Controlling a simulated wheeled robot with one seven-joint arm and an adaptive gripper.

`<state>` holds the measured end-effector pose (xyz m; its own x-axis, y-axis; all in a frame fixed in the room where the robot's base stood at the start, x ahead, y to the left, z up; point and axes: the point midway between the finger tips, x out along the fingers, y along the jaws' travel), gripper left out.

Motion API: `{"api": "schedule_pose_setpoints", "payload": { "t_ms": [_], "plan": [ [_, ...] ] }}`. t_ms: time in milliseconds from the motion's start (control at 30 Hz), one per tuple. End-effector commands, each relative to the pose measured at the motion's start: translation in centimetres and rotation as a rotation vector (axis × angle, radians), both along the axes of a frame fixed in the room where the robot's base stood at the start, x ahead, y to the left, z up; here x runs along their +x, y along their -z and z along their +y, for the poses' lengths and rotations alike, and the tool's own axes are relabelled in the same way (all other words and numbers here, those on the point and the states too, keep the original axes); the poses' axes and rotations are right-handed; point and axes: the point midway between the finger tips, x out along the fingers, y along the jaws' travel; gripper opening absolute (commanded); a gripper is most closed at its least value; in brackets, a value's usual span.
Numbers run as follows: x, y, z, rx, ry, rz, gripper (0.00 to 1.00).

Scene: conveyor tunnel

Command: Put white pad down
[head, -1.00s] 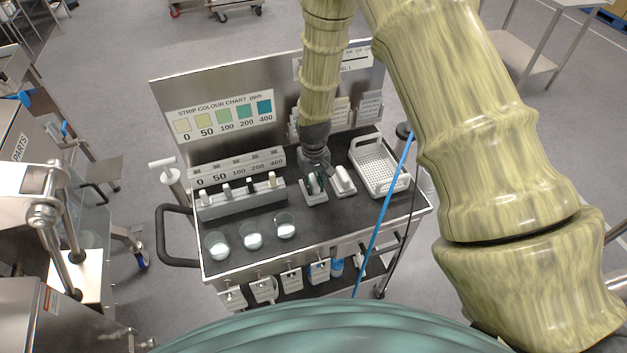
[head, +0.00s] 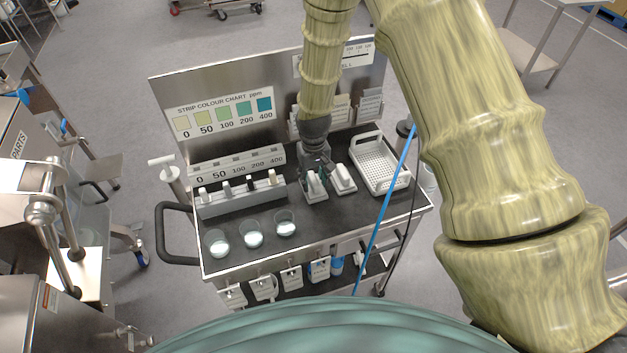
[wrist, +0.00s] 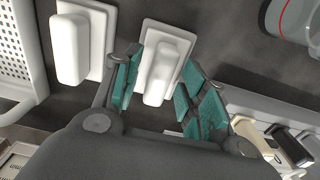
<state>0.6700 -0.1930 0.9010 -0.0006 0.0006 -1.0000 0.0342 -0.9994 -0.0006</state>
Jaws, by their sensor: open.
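A white pad (head: 315,184) rests on its white holder (head: 318,198) on the cart top. In the wrist view the same pad (wrist: 162,70) lies on the holder (wrist: 178,36) between my spread teal fingers. My gripper (head: 319,174) is open over the rear of this pad; in the wrist view my gripper (wrist: 160,80) has a gap visible beside the pad on the right. The contact at the left finger is hard to tell. A second white pad (head: 343,175) sits on a like holder just to the right, and it shows at left in the wrist view (wrist: 70,48).
A white perforated basket (head: 381,165) stands right of the pads. A grey rack (head: 242,197) with several small items is to the left. Three clear cups (head: 253,235) stand near the front edge. A colour chart panel (head: 222,118) rises behind. A blue hose (head: 383,215) crosses at right.

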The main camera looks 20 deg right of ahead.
Motion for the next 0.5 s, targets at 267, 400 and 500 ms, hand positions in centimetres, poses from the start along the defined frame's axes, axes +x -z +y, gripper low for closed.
{"api": "schedule_pose_setpoints", "payload": {
  "t_ms": [267, 400, 500],
  "plan": [
    [0.1, -2.9, 0.0, 0.0, 0.0, -0.003, 0.42],
    [0.1, -4.4, 0.0, 0.0, 0.0, -0.002, 0.42],
    [0.1, -5.6, 0.0, 0.0, 0.0, -0.003, 0.42]
  ]
}}
